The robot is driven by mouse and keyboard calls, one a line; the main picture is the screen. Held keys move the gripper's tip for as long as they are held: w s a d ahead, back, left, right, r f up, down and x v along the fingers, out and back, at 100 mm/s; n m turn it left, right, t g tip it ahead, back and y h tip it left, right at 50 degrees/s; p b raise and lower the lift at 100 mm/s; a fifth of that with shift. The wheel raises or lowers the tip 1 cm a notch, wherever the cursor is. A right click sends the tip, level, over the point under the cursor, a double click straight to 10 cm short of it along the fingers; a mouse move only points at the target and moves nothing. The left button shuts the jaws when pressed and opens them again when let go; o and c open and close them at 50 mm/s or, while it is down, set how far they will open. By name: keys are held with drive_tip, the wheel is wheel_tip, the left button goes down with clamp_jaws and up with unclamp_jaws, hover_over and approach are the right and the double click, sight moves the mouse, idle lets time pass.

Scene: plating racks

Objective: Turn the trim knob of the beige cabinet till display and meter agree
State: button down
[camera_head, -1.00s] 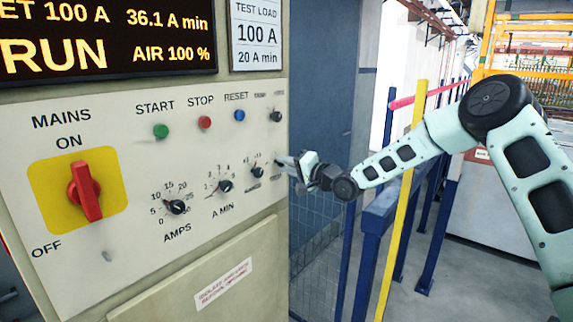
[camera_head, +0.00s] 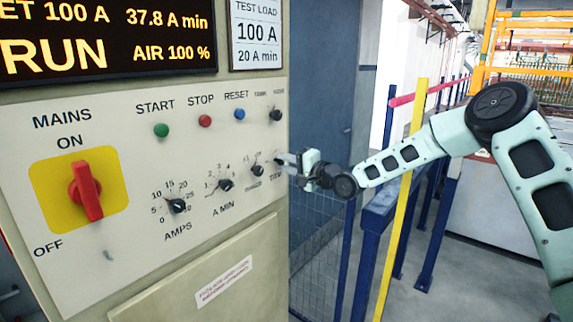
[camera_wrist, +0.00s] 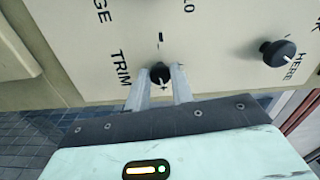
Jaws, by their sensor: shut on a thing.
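The beige cabinet (camera_head: 130,105) fills the left of the head view. Its trim knob (camera_wrist: 160,74) is small and black with a pale pointer line, beside the word TRIM in the wrist view. My gripper (camera_wrist: 160,82) is shut on the trim knob, one finger on each side. In the head view my gripper (camera_head: 285,159) reaches the panel's right edge and partly hides the knob. The display (camera_head: 110,40) reads RUN, AIR 100 %, 37.8 A min and a partly cut "ET 100 A". A card (camera_head: 257,35) reads TEST LOAD 100 A, 20 A min. No meter is clearly visible.
The red mains switch (camera_head: 86,190) points up to ON. Green (camera_head: 161,130), red (camera_head: 205,121) and blue (camera_head: 239,114) buttons and several black knobs share the panel. Another black knob (camera_wrist: 277,52) sits near mine. A yellow post (camera_head: 401,210) and blue railings stand behind my arm.

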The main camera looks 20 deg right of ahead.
drive_tip(key=c, duration=1.2)
unclamp_jaws()
drive_tip(key=shift+d, duration=0.1)
drive_tip(key=b+v, duration=0.5)
drive_tip(key=v, duration=1.2)
drive_tip(key=shift+s+b, duration=0.15)
drive_tip(key=shift+b, duration=0.2)
drive_tip(key=shift+d, duration=0.1)
